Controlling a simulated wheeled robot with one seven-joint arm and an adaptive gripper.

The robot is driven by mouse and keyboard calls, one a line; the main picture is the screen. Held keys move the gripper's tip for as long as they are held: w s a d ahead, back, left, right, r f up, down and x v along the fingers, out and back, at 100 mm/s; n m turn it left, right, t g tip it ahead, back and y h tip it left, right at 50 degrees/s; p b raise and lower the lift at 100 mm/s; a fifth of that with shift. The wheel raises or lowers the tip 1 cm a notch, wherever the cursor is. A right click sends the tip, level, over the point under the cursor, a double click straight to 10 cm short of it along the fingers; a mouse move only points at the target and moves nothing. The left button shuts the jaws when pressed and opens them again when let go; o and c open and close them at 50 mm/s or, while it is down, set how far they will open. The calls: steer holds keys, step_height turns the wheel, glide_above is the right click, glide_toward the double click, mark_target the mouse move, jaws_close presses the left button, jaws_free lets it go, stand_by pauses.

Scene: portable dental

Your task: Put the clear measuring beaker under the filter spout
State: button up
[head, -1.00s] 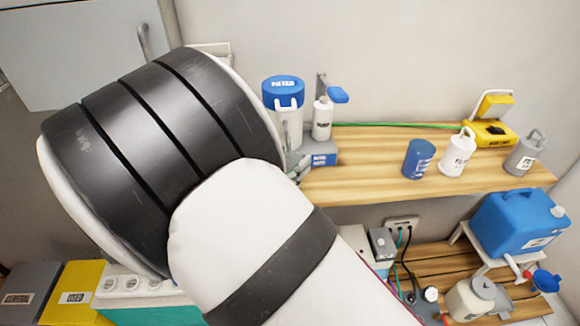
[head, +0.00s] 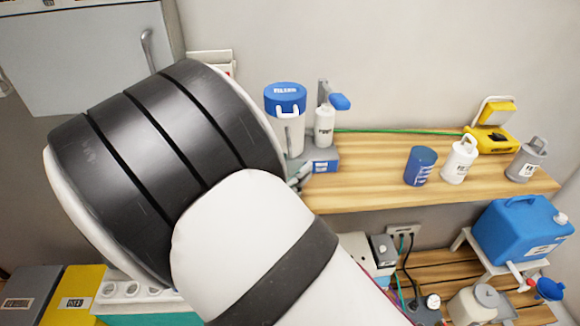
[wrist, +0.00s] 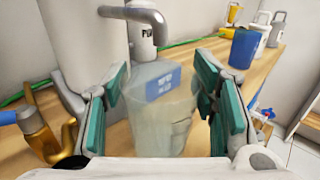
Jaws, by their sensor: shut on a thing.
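The clear measuring beaker (wrist: 160,125) stands upright between the teal pads of my gripper (wrist: 165,98) in the wrist view. My gripper is shut on it. A blue patch with white lettering shows on or through its upper wall. In the head view the blue-lidded filter (head: 286,100) stands at the shelf's left end.
A blue cup (head: 420,165), white jug (head: 460,160) and grey jug (head: 526,160) stand further right on the wooden shelf (head: 370,160). A brass tap (wrist: 40,130) is left of my gripper.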

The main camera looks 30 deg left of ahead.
steer(key=shift+f, duration=0.4)
steer(key=o, duration=1.1)
steer(key=shift+c, duration=0.2)
steer(key=v, duration=1.2)
